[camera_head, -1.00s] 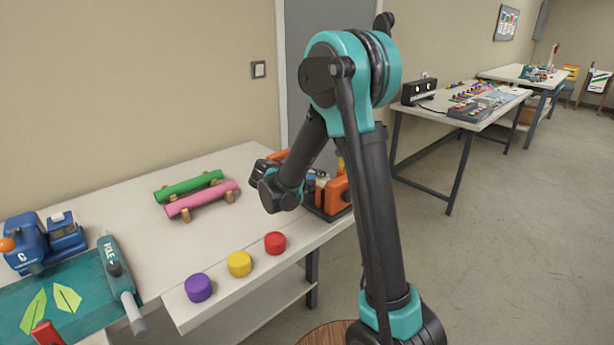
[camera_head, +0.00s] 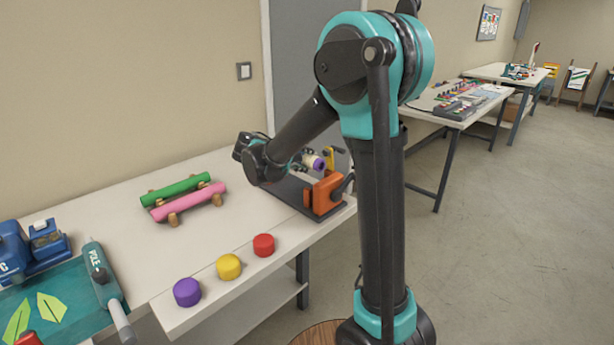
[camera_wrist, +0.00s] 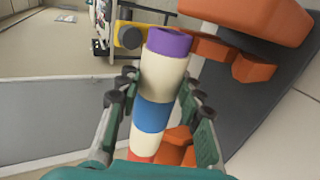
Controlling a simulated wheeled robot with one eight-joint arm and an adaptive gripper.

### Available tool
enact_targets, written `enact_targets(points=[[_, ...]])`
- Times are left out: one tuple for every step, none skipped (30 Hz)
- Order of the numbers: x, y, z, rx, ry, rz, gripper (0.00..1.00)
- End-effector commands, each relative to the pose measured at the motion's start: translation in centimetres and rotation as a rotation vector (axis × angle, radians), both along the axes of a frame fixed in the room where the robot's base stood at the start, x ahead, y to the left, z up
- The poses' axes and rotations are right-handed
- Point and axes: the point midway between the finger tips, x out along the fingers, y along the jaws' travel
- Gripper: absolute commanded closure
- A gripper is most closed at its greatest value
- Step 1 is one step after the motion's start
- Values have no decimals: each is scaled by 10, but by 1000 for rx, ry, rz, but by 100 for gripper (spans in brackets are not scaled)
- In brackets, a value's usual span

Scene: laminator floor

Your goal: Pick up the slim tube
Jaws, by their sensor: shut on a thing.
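The slim tube (camera_wrist: 154,85) is cream with a purple end, a blue band and a reddish band low down. My gripper (camera_wrist: 160,92) has one finger on each side of it and is shut on it, with the purple end pointing away from the wrist. In the head view, the tube's purple-tipped end (camera_head: 318,163) shows beside my gripper (camera_head: 304,160), over the dark-based fixture (camera_head: 290,196). The tube's lower part is hidden by the wrist in the wrist view. I cannot tell whether it touches the fixture.
The fixture has orange blocks (camera_head: 325,195). Green (camera_head: 177,189) and pink (camera_head: 190,204) rolls lie on wooden supports to the left. Purple (camera_head: 187,292), yellow (camera_head: 229,266) and red (camera_head: 263,245) caps line the front edge. The table between is clear.

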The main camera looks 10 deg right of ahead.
Motion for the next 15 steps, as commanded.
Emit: enact_targets(points=[[0,0,13,0,0,0,94],[0,0,20,0,0,0,94],[0,0,29,0,0,0,94],[-1,0,36,0,0,0,94],[0,0,43,0,0,0,94],[0,0,51,0,0,0,94],[-1,0,58,0,0,0,94],[0,0,64,0,0,0,94],[0,0,72,0,0,0,94],[0,0,78,0,0,0,94],[0,0,83,0,0,0,94],[0,0,89,0,0,0,94],[0,0,93,0,0,0,94],[0,0,97,0,0,0,94],[0,0,101,0,0,0,94]])
